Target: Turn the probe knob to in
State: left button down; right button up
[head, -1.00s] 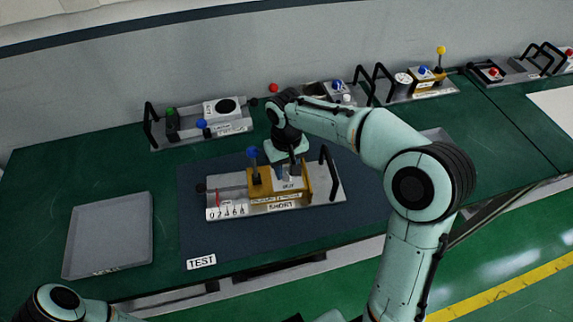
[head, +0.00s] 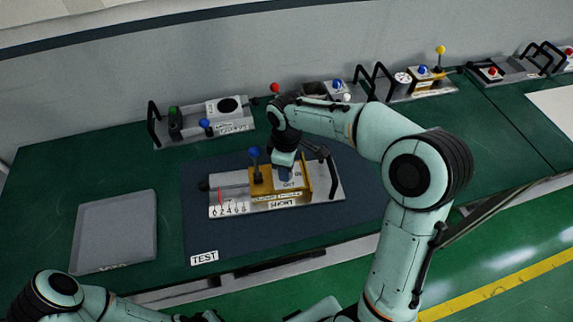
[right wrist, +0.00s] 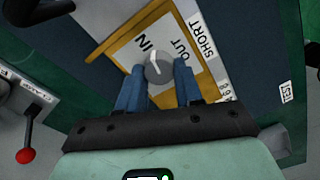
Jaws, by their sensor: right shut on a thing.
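The probe knob (right wrist: 159,69) is a round grey knob with a white pointer mark, on the yellow-framed panel of the fixture (head: 215,196). In the right wrist view, the IN label (right wrist: 147,43) and OUT label (right wrist: 181,49) lie beyond the knob. The white mark points toward the labels, nearer IN; its exact angle is hard to tell. My right gripper (right wrist: 160,78) has its two blue fingers on either side of the knob and is shut on it. In the head view the gripper (head: 285,172) covers the knob. My left arm shows at the bottom left, without its gripper.
A blue-topped lever (head: 254,155) stands on the fixture left of my right gripper, and a black handle (head: 331,172) stands at its right. A grey tray (head: 115,230) lies at the left. Other devices with knobs and handles line the back of the green table.

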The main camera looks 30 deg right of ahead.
pick_arm(q)
jog(key=shift+w+r, duration=0.25)
jog(key=shift+w, duration=0.05)
pick_arm(e)
jog(key=shift+n, duration=1.1)
jog(key=o, duration=1)
jog(key=shift+o, duration=0.2)
pick_arm(q)
jog(key=shift+w+r+p, duration=0.95)
jog(key=shift+w+r, duration=0.15)
jog(key=shift+w, duration=0.15)
pick_arm(e)
notch_tip(320, 180, up, 13)
jog(key=shift+r, duration=0.2)
